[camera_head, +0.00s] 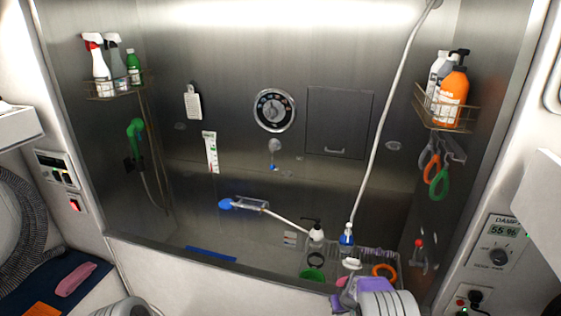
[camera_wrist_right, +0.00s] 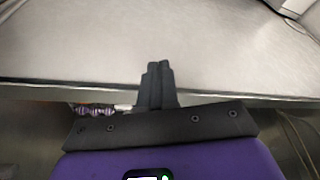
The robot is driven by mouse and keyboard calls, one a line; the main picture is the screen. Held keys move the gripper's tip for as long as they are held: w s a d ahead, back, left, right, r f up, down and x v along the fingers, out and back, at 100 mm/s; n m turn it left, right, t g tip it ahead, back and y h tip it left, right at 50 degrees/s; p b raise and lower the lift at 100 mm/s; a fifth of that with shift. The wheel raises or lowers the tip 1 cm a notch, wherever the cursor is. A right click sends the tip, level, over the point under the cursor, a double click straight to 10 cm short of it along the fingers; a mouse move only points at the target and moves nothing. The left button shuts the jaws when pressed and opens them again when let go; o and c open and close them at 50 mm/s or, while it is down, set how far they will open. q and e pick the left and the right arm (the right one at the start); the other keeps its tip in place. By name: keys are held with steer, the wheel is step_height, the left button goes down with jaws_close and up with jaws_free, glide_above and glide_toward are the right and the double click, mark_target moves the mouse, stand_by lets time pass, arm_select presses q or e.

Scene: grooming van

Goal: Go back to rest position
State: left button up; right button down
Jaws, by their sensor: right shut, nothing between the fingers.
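My right gripper (camera_wrist_right: 158,66) is shut and empty, its dark fingertips together in the right wrist view. Beyond the fingers is a plain pale surface. The purple wrist of my right arm also shows in the head view (camera_head: 374,284), low at the front of the tub, by the wire rack. My left gripper is not in view.
The steel tub wall (camera_head: 240,150) stands ahead. Bottle shelves hang left (camera_head: 120,88) and right (camera_head: 440,112). A pale hose (camera_head: 383,100) hangs down. A damper panel (camera_head: 498,243) is at right.

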steer(key=s+a+f+m+g+b, duration=0.15)
steer(key=s+f+b, duration=0.55)
steer(key=s+f, duration=0.95)
arm_select(q)
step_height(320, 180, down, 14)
steer(key=b, duration=0.7)
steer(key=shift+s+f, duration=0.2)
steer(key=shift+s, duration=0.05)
arm_select(e)
steer(key=s+a+f+m+y, duration=0.1)
steer(key=s+a+f, duration=0.2)
steer(key=s, duration=0.5)
steer(key=s+a+f+m+g+y, duration=0.1)
steer(key=s+a+f, duration=0.3)
steer(key=s, duration=0.5)
steer(key=shift+a+m+y, duration=0.35)
steer(key=shift+a+y, duration=0.35)
steer(key=shift+a, duration=0.25)
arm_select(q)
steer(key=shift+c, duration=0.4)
arm_select(e)
steer(key=c, duration=1.8)
jaws_free()
steer(key=shift+g, duration=0.25)
